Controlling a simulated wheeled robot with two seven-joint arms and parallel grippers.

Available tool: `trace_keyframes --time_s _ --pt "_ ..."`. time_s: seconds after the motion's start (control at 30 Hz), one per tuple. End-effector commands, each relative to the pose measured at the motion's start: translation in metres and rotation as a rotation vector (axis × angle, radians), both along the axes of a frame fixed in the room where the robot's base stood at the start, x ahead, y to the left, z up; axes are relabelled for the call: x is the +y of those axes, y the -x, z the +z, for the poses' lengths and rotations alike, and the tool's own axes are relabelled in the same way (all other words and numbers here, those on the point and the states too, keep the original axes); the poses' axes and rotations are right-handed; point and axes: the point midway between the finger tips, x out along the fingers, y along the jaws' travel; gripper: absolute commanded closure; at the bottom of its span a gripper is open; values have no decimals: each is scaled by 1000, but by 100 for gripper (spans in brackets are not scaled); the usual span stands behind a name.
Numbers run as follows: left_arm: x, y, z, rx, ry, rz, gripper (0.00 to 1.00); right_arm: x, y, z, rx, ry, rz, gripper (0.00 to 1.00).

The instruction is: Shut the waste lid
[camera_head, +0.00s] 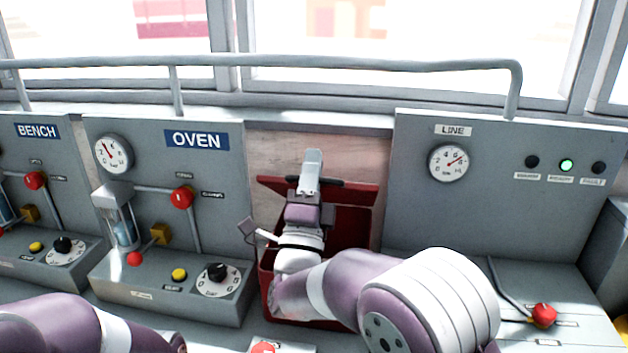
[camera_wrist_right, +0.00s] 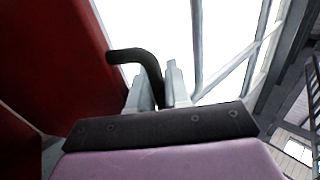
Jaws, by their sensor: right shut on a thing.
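The red waste bin (camera_head: 266,287) stands in the gap between the OVEN panel and the LINE panel. Its red lid (camera_head: 273,186) is raised at the back, so the bin is open. A black bar handle (camera_head: 331,182) is on the lid. My right gripper (camera_head: 311,172) is shut on this handle. In the right wrist view, the bent black handle (camera_wrist_right: 148,66) sits between the grey fingers (camera_wrist_right: 158,92), with the red lid (camera_wrist_right: 55,60) at the left. My right arm covers much of the bin's front. My left gripper is not visible; only part of that arm shows at bottom left.
The OVEN panel (camera_head: 110,220) with red, yellow and black controls is close on the left. The LINE panel (camera_head: 500,215) is on the right, its green lamp (camera_head: 567,165) lit. A red knob (camera_head: 544,315) is on the right ledge. A grey rail (camera_head: 370,64) runs above.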

Motion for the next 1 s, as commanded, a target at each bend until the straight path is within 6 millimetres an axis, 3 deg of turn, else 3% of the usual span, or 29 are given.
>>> trace_keyframes --time_s 0.43,0.47,0.77,0.87,1.0 --pt "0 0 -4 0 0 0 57 0 2 0 -10 1 1 100" --pt "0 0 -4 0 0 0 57 0 2 0 -10 1 1 77" --pt "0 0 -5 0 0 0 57 1 3 -2 -8 1 1 77" --pt "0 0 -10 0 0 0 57 3 11 -12 -6 2 2 77" --pt "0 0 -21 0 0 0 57 9 39 -37 -7 3 4 77"
